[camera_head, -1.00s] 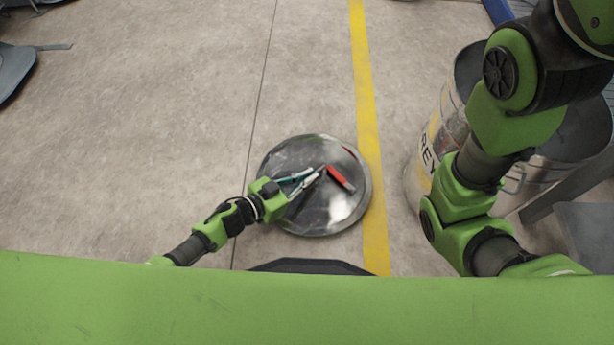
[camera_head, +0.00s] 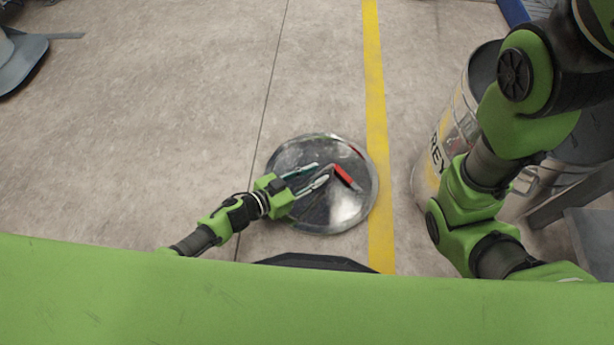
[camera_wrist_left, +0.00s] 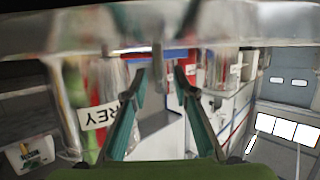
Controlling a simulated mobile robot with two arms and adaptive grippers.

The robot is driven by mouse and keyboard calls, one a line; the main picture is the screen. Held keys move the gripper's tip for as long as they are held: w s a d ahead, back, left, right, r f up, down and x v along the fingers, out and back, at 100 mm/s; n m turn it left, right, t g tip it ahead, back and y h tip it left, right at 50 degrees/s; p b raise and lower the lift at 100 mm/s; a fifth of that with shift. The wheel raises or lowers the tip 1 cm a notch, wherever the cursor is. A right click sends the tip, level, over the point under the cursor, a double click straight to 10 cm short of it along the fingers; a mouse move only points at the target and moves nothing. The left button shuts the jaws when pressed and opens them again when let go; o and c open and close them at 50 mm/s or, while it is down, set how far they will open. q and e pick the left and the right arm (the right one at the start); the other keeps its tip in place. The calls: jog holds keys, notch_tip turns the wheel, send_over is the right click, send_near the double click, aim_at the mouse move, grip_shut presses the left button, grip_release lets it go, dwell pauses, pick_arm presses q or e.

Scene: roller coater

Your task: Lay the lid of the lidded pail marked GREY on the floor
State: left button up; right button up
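The lid (camera_head: 338,214) is a shiny round metal disc, lying apparently flat on the floor left of the pail, its right edge reaching the yellow line. The pail (camera_head: 425,182) at the right is metal with a yellow band and a label partly reading "REY"; its top shows no lid, and my right arm hides much of it. My left gripper (camera_head: 323,172) is over the lid with its teal fingers apart. In the left wrist view its fingertips (camera_wrist_left: 160,72) stand either side of a small grey part of the lid (camera_wrist_left: 157,50). My right gripper is out of view.
A yellow floor line (camera_head: 375,90) runs between the lid and the pail. A grey metal frame (camera_head: 570,205) stands beside the pail at the right. A grey object (camera_head: 22,65) is at the far left. The floor left of and beyond the lid is clear.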

pick_arm(q)
jog(key=v, duration=1.1)
jog(key=shift+s+a+r, duration=0.15)
jog(key=shift+s+a, duration=0.05)
jog(key=shift+a, duration=0.15)
jog(key=shift+r, duration=0.1)
